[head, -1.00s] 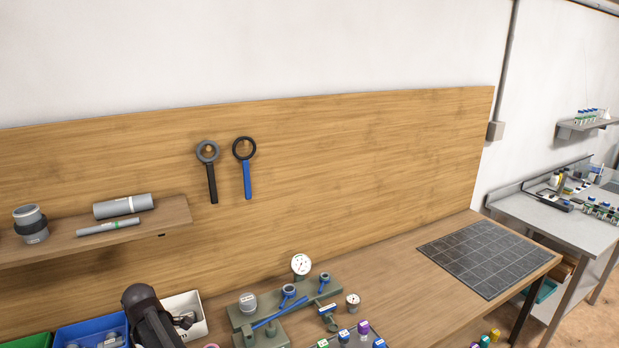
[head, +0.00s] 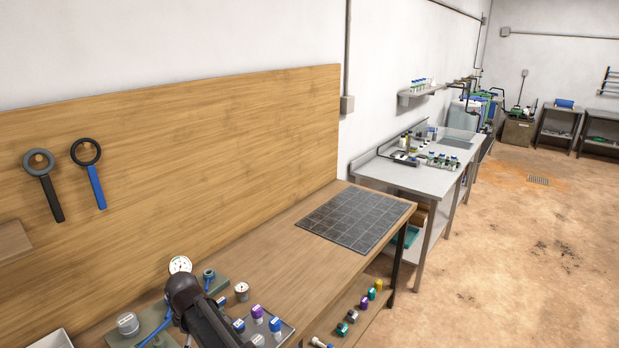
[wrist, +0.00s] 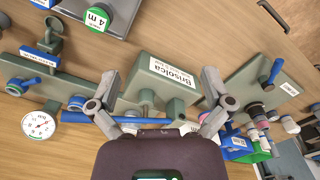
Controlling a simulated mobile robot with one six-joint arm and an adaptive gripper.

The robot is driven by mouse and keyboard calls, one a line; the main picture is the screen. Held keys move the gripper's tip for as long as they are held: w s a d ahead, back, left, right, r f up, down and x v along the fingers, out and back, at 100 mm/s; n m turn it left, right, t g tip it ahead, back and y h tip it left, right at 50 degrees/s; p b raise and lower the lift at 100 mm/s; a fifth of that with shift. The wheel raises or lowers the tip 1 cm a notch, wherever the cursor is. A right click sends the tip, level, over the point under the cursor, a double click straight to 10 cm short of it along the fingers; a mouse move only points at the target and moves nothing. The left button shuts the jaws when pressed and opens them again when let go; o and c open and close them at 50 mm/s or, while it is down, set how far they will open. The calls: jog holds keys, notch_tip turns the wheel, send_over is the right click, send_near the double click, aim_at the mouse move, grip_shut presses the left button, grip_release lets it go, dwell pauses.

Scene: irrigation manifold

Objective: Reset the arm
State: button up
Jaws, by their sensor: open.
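My gripper (wrist: 160,78) is open, with its two grey fingers spread apart over the bench fittings in the wrist view. A grey-green block with a white label (wrist: 170,80) shows between and beyond the fingers; nothing is clearly held. A blue lever (wrist: 104,124) shows near the left finger, and I cannot tell whether they touch. In the head view my dark arm rises at the bottom, in front of the manifold (head: 150,318) and partly hiding it. The gripper's fingers cannot be made out there.
Bottles with coloured caps (head: 257,313) stand on a tray to the right. A dark grid mat (head: 355,220) lies bare on the bench. Two ring-headed tools (head: 88,172) hang on the wooden board.

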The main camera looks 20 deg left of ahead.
jog(key=w+d+f+m+b, duration=0.1)
jog(key=w+d+m, duration=0.25)
jog(key=d, duration=0.65)
jog(key=w+d+f+m+b, duration=0.1)
jog(key=w+d+m, duration=0.3)
jog(key=d, duration=0.6)
jog(key=w+d+f+m+b, duration=0.15)
jog(key=w+d, duration=0.35)
jog(key=d, duration=0.5)
jog(key=s+d+f+m+b, duration=0.1)
jog(key=d+m, duration=0.4)
jog(key=d, duration=1)
jog(key=s+d+f+m+b, duration=0.1)
jog(key=s+d+m, duration=0.2)
jog(key=d, duration=1.2)
jog(key=m, duration=0.3)
jog(key=shift+s+d+f+b, duration=0.3)
jog(key=shift+d+f, duration=0.1)
